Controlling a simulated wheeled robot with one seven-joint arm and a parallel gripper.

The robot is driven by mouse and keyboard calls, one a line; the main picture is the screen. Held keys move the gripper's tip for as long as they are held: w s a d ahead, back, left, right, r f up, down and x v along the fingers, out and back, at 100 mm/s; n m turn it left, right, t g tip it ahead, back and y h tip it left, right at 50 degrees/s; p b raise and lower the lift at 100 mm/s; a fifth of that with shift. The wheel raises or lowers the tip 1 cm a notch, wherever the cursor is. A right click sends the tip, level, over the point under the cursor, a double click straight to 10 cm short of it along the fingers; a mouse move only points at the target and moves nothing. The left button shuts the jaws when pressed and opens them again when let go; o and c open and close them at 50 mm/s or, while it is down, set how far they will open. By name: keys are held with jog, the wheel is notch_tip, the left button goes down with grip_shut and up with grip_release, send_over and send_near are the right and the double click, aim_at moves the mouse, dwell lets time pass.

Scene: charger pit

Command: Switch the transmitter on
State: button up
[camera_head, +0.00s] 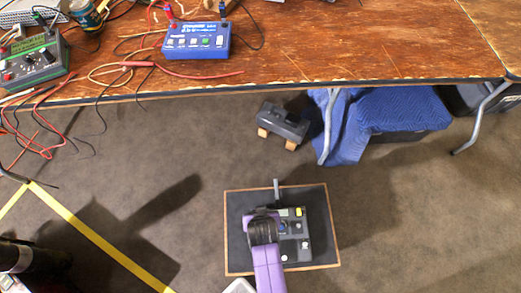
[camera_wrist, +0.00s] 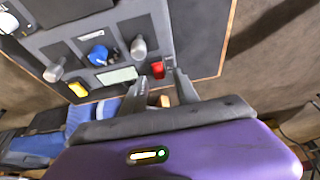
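A dark grey box with knobs and coloured buttons, seemingly the transmitter (camera_head: 292,243), lies on a dark, wood-edged mat on the floor. In the wrist view its panel (camera_wrist: 120,38) shows a blue knob (camera_wrist: 97,55), grey knobs, a yellow button (camera_wrist: 78,89), a pale display (camera_wrist: 118,76) and a red switch (camera_wrist: 158,70). My purple gripper (camera_wrist: 156,73) is over the panel edge, its fingers apart with the red switch showing between their tips. I cannot tell whether they touch it. In the head view my gripper (camera_head: 264,222) covers the box's left part.
The mat (camera_head: 237,255) has bare floor around it. Behind it are a grey device on wooden blocks (camera_head: 282,123), a blue cloth (camera_head: 400,112) and table legs. The wooden table (camera_head: 350,40) above carries a blue meter box (camera_head: 196,40), a green-edged box (camera_head: 34,62) and loose cables.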

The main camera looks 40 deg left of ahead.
grip_shut()
jog(key=shift+w+a+r+h+p, duration=0.1)
jog(key=shift+w+a+h+p, duration=0.1)
jog(key=shift+h+p, duration=0.15)
jog(key=shift+w+a+f+g+h, duration=0.1)
jog(key=shift+f+g+h, duration=0.1)
jog(key=shift+g+h, duration=0.65)
grip_release()
